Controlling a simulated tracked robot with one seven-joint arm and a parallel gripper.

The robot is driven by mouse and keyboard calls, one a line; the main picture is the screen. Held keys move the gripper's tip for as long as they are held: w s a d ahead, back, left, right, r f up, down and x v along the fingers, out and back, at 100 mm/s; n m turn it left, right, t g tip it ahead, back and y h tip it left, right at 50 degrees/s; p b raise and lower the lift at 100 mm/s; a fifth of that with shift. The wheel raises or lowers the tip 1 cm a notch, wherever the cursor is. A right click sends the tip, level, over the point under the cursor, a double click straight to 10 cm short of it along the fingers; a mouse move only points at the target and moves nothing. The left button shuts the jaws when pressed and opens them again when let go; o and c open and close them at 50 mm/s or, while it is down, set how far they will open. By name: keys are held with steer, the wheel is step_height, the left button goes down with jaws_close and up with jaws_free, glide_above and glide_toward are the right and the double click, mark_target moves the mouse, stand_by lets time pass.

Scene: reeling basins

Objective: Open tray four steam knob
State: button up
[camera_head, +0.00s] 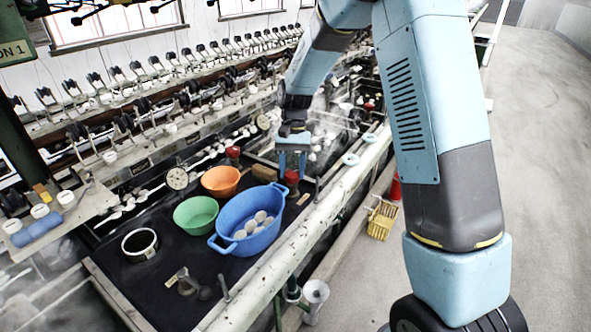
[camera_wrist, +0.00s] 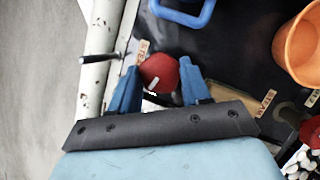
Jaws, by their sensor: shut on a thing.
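My gripper (camera_head: 291,166) points down at the basin bench, beyond the blue tub. In the wrist view its two blue fingers (camera_wrist: 160,80) stand on either side of a red round knob (camera_wrist: 158,72) with a pale mark on it, and are shut on it. The knob (camera_head: 292,177) shows partly below the fingers in the head view. A small tan label (camera_wrist: 142,51) lies beside it, its lettering only partly readable. A second red knob (camera_wrist: 311,132) shows at the right edge of the wrist view, with another tan label (camera_wrist: 265,103) near it. No tray number is readable.
A blue two-handled tub (camera_head: 262,208) holding several pale cocoons stands nearby, with an orange bowl (camera_head: 220,180) and a green bowl (camera_head: 195,214) beside it. A thick pale pipe (camera_head: 300,230) runs along the bench edge. A yellow basket (camera_head: 381,220) stands on the floor.

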steer(key=shift+s+a+n+h, duration=0.15)
steer(key=shift+n+h, duration=0.35)
steer(key=shift+n, duration=0.7)
steer(key=o, duration=1.1)
steer(key=shift+c, duration=0.2)
steer(key=shift+w+r, duration=0.3)
steer(key=shift+r, duration=0.15)
steer(key=v, duration=1.2)
steer(key=shift+r, duration=0.35)
steer(key=shift+w+a, duration=0.1)
